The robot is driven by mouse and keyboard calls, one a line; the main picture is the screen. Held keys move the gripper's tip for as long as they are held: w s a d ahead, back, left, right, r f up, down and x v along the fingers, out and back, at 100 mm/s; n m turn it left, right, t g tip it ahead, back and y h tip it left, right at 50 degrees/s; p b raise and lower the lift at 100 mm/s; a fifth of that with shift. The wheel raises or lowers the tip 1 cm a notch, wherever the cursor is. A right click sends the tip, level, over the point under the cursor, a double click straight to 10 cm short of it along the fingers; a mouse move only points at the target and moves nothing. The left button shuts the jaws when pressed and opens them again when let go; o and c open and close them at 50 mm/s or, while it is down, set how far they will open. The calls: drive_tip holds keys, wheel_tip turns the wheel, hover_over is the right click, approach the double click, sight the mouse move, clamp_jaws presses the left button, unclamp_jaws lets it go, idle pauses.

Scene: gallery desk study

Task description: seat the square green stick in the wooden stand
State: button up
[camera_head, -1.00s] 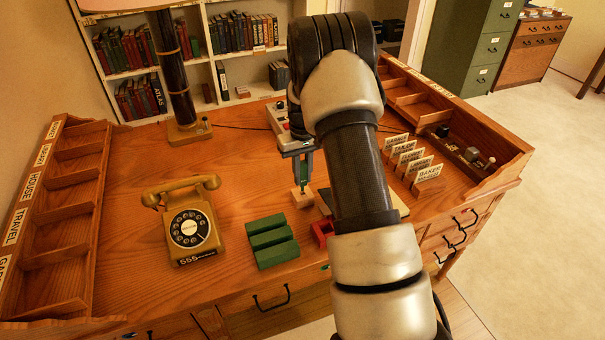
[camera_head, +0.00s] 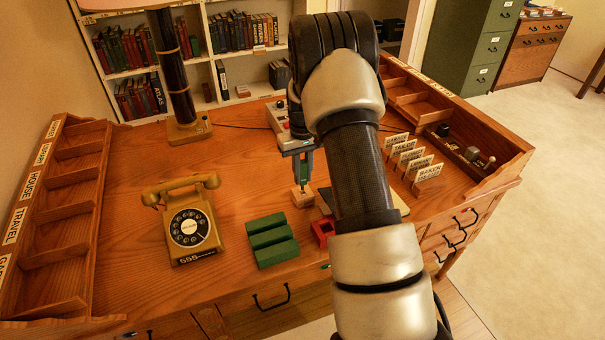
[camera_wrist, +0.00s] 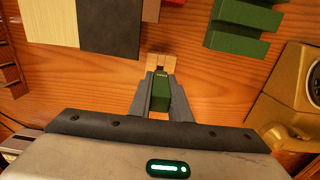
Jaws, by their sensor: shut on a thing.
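The square green stick (camera_head: 303,172) is upright between the jaws of my gripper (camera_head: 302,158). In the wrist view my gripper (camera_wrist: 160,82) is shut on the green stick (camera_wrist: 160,96), with one grey finger on each side. The wooden stand (camera_head: 302,198) is a small pale block on the desk, directly below the stick in the head view. In the wrist view the stand (camera_wrist: 175,62) shows just beyond the fingertips. The stick's lower end reaches the stand's top in the picture; I cannot tell how far it is inside the hole, which is hidden.
A ridged green block (camera_head: 271,240) and a red holder (camera_head: 321,232) lie in front of the stand. A tan telephone (camera_head: 187,222) is to the left. Labelled cards (camera_head: 411,158) stand to the right. Bare desk lies left of the stand.

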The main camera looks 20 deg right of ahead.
sight(303, 182)
drive_tip(key=shift+f, duration=0.2)
drive_tip(key=shift+f+b, duration=1.15)
drive_tip(key=shift+f, duration=0.35)
drive_tip(key=shift+f, duration=0.1)
drive_tip(key=o, duration=0.9)
wheel_tip(303, 182, up, 18)
drive_tip(key=shift+f+p, duration=0.25)
drive_tip(key=shift+p, duration=0.45)
